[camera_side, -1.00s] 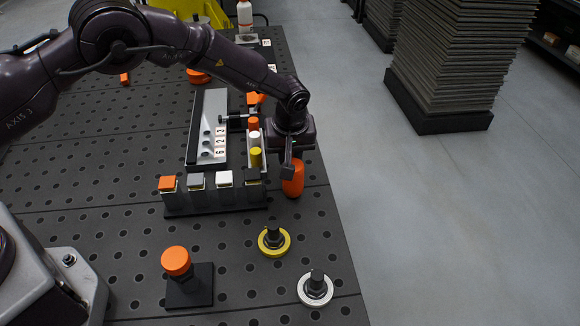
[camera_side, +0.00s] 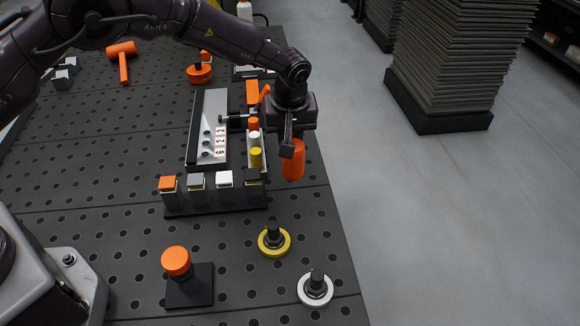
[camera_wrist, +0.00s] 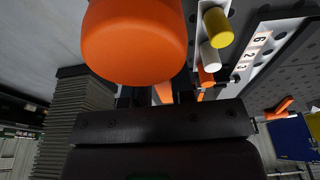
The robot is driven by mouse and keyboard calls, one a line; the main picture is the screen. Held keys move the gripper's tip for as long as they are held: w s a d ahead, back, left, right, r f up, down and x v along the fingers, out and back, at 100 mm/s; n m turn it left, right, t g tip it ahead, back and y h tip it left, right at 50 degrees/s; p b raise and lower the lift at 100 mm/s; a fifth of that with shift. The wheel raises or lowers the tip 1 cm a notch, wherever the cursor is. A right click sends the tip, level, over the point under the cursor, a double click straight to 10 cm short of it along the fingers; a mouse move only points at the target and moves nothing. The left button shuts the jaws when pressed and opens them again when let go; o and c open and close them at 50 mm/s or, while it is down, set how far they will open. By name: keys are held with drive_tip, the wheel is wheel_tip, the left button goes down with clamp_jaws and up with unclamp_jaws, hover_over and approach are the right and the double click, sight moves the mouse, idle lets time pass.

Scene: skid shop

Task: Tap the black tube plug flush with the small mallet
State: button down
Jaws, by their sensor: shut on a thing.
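My gripper (camera_side: 290,146) is shut on an orange mallet, whose thick head (camera_side: 293,161) hangs upright below the fingers, above the table's right edge. The head fills the upper wrist view (camera_wrist: 135,40), with a strip of orange between the fingers. A second orange mallet (camera_side: 122,52) lies at the back left; I cannot tell which one is the small one. The black tube plug (camera_side: 252,174) sits at the right end of a row of stubs with orange, grey and white plugs. It is left of the held head and apart from it. Its seating depth is unclear.
The black plug rack (camera_side: 215,201) stands in front of a numbered sloping tray (camera_side: 193,140). Yellow (camera_side: 288,248) and white (camera_side: 316,299) ringed posts and an orange-knobbed post (camera_side: 176,262) are nearer. The table's right edge is close.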

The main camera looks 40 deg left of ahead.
drive_tip(key=shift+w+r, duration=0.2)
drive_tip(key=shift+r, duration=0.25)
wheel_tip(320, 180, up, 7)
drive_tip(key=s+a, duration=0.1)
drive_tip(key=a, duration=0.1)
drive_tip(key=s+a+f, duration=0.1)
drive_tip(key=s+a, duration=0.2)
drive_tip(key=s, duration=0.2)
drive_tip(key=shift+s+a+f, duration=0.15)
drive_tip(key=shift+s+f, duration=0.05)
drive_tip(key=shift+f, duration=0.05)
drive_tip(key=shift+f, duration=0.35)
drive_tip(key=shift+f, duration=1.85)
drive_tip(key=shift+r, duration=1.6)
